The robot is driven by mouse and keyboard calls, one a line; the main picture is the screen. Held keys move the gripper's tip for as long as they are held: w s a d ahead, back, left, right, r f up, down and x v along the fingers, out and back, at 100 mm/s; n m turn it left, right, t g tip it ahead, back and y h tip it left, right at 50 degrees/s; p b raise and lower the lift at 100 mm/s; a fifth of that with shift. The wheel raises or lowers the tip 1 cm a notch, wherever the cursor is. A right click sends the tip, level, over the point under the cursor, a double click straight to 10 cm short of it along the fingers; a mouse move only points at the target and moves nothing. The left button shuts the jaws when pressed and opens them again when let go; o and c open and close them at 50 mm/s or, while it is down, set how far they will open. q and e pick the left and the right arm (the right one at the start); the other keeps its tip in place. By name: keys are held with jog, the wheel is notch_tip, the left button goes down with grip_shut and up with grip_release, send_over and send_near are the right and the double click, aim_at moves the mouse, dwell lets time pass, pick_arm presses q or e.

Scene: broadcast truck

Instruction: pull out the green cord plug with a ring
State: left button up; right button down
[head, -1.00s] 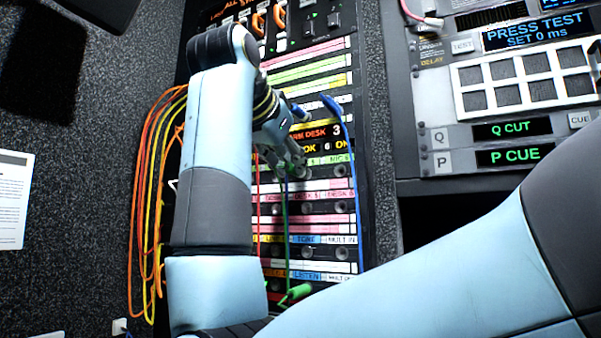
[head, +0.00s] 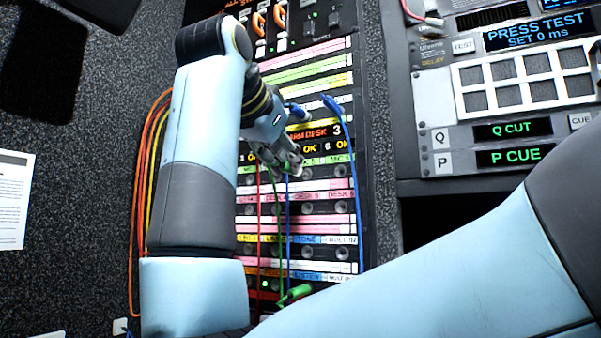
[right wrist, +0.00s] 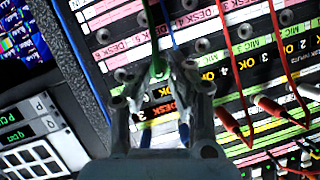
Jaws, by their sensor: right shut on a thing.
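My right gripper (head: 285,163) is in front of the patch panel in the head view. In the right wrist view its fingers (right wrist: 157,85) are shut on the green plug (right wrist: 158,69) at the end of the green cord. The fingers cover most of this plug; a ring on it and whether its tip is in a socket cannot be made out. The green cord (head: 277,225) runs down from the gripper in the head view. Another green plug (head: 295,294) shows low on the panel at the cord's lower end. My left gripper is not in view.
A blue cord (head: 354,190) hangs right of the gripper, and another blue cord (head: 288,205) hangs close to the green one. Red cord plugs (right wrist: 228,121) sit near the fingers in the wrist view. Orange cords (head: 140,200) hang at the panel's left.

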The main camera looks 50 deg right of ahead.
jog(key=shift+a, duration=0.2)
dwell(0.4)
jog(key=shift+s+a, duration=0.25)
jog(key=shift+a, duration=0.6)
jog(key=shift+s+a, duration=0.25)
jog(key=shift+a, duration=0.55)
jog(key=shift+f, duration=0.15)
jog(key=a+b, duration=0.1)
jog(key=b, duration=0.4)
jog(key=s+a+b, duration=0.1)
jog(key=a+b, duration=0.1)
jog(key=b, duration=0.3)
jog(key=shift+r+b, duration=0.2)
jog(key=shift+b, duration=0.2)
